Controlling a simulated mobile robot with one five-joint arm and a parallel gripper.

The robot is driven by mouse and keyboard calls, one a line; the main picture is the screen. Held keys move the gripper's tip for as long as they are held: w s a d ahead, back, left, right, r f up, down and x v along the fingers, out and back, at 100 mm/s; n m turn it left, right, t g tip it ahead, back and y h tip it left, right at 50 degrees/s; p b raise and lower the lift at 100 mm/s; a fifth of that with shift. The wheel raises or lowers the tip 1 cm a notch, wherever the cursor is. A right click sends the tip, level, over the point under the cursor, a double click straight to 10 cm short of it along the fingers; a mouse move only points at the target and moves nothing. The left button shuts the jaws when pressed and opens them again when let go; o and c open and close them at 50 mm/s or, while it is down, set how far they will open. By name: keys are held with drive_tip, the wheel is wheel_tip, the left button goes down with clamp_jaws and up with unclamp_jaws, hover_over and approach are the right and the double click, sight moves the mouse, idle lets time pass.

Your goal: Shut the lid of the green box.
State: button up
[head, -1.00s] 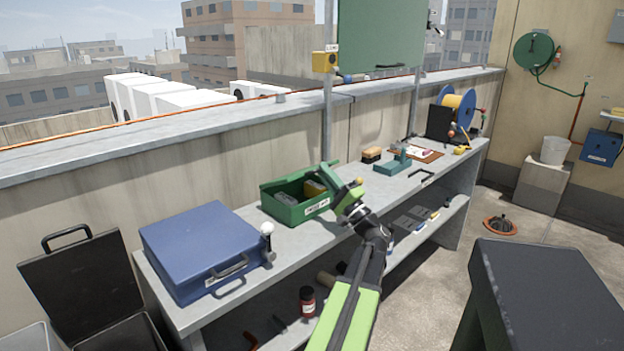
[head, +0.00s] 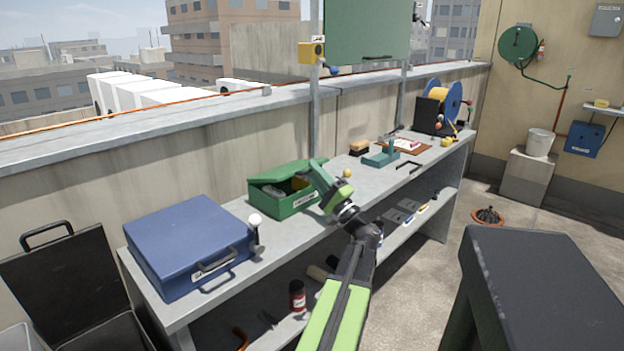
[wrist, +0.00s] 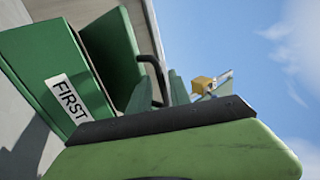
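The green box (head: 297,207) stands on the grey bench with a white label on its front. Its lid (head: 280,174) is partly open, hinged at the wall side, with a dark gap showing grey contents. In the wrist view the box (wrist: 40,62), its FIRST label and a dark handle fill the left. My gripper (head: 317,174) is at the right end of the box, by the lid's right edge; whether they touch is unclear.
A blue case (head: 190,240) with a white-knobbed lever stands left of the box. A dark table (head: 540,280) is at front right. An open black case (head: 70,285) is at left.

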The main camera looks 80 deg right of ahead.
idle(0.4)
drive_tip(key=b+v, duration=0.9)
drive_tip(key=v, duration=0.8)
drive_tip(key=shift+s+a, duration=0.2)
drive_tip(key=shift+s, duration=0.05)
